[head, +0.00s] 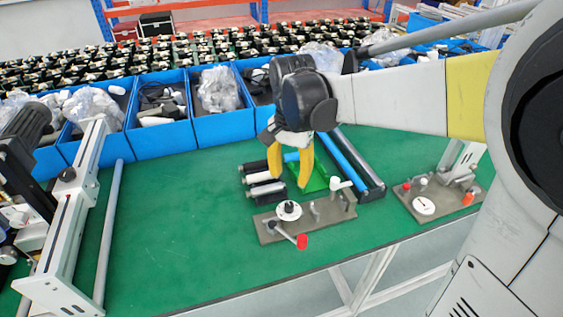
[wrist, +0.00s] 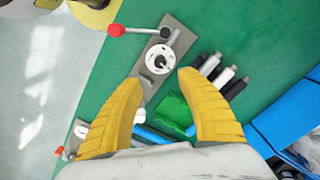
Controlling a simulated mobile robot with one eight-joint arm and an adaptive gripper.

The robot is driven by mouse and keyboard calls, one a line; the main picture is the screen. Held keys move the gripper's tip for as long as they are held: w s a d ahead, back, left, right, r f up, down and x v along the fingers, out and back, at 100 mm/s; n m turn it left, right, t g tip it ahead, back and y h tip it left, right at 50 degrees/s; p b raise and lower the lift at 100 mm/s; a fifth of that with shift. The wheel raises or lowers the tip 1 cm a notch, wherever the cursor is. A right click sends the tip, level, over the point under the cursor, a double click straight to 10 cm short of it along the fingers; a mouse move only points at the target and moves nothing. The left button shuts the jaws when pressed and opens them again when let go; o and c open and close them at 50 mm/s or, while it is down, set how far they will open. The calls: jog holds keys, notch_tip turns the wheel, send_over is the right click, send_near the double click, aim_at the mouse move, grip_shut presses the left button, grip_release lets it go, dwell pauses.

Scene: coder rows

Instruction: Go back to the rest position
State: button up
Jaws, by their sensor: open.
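My gripper (head: 290,165) has two yellow fingers and hangs above the green work table (head: 175,215), pointing down. In the wrist view its fingers (wrist: 160,105) stand apart with nothing held between them. Below and near it lies a grey fixture plate (head: 330,218) with a white round dial and a red-knobbed lever; the plate also shows in the wrist view (wrist: 180,38). A bright green piece (head: 317,178) lies behind the plate, partly hidden by the fingers. My arm reaches in from the right.
Black and white cylinders (head: 263,183) lie left of the gripper. A blue rod (head: 345,155) runs behind it. A second fixture (head: 425,200) stands at the right edge. Blue bins (head: 160,135) line the back. A white metal frame (head: 75,225) stands at left. The table's left-middle is clear.

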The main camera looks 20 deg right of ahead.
jog(key=s+r+n+t, duration=0.2)
jog(key=s+n+t, duration=0.5)
jog(key=s, duration=0.5)
jog(key=shift+s+r+n, duration=0.3)
jog(key=shift+r+n, duration=0.1)
jog(key=shift+n, duration=0.6)
